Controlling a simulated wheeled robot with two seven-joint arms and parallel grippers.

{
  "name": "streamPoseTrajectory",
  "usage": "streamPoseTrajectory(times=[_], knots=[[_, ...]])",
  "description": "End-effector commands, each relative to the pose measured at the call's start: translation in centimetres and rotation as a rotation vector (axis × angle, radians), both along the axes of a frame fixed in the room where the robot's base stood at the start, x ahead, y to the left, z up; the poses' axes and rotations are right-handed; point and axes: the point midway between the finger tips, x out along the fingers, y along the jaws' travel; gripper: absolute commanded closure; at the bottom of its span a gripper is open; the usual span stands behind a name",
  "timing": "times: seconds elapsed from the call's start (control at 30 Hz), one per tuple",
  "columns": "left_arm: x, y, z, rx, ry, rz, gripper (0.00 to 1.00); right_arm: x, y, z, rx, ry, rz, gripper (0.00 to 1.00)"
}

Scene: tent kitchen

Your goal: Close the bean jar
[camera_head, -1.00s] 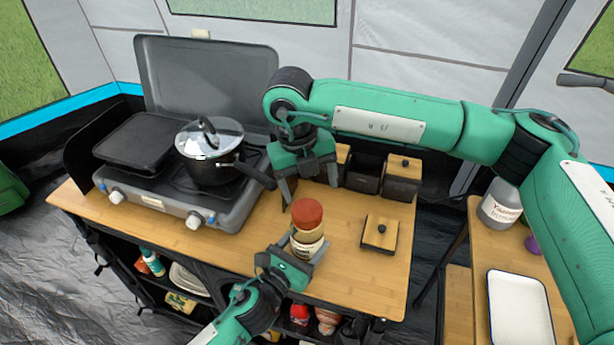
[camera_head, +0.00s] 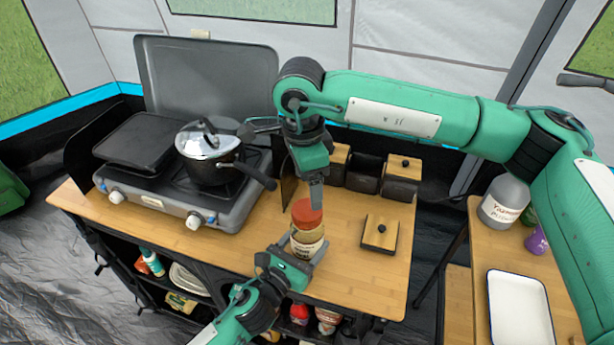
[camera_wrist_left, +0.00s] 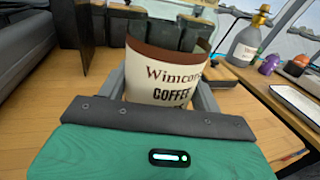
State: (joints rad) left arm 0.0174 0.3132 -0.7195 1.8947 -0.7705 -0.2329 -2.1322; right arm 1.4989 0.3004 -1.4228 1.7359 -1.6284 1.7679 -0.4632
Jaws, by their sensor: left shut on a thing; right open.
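A jar (camera_head: 307,241) with a red-orange top and a cream label stands at the front of the wooden counter. In the left wrist view the label of this jar (camera_wrist_left: 170,80) reads "COFFEE". My left gripper (camera_head: 306,255) is shut around the jar's lower part. My right gripper (camera_head: 316,197) is open, pointing down just above the red-orange top; whether it touches cannot be told. A square wooden lid (camera_head: 380,233) with a black knob lies on the counter to the right. Behind it is a dark canister (camera_head: 363,174) with an open top. Which container holds beans is not clear.
A stove (camera_head: 190,200) with a lidded pot (camera_head: 210,160) stands left, its handle pointing toward my right gripper. Lidded canisters (camera_head: 403,178) line the back. A side table at right holds a white tray (camera_head: 519,310) and a grey bottle (camera_head: 504,202). Counter around the wooden lid is clear.

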Motion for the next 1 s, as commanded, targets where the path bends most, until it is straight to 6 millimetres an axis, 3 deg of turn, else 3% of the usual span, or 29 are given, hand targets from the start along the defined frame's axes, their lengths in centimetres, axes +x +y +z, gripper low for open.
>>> streamPoseTrajectory(times=[0.5,0.7,1.0], knots=[[-0.01,-0.01,0.00,-0.001,0.001,0.000,0.99,-0.41,0.11,0.84,0.047,0.028,0.769,0.25],[-0.01,-0.02,0.00,-0.001,0.001,0.000,0.99,-0.49,0.15,0.99,0.055,0.030,0.912,0.25],[-0.01,-0.02,0.00,0.000,0.000,0.000,0.99,-0.52,0.16,1.02,0.056,0.030,0.941,0.25]])
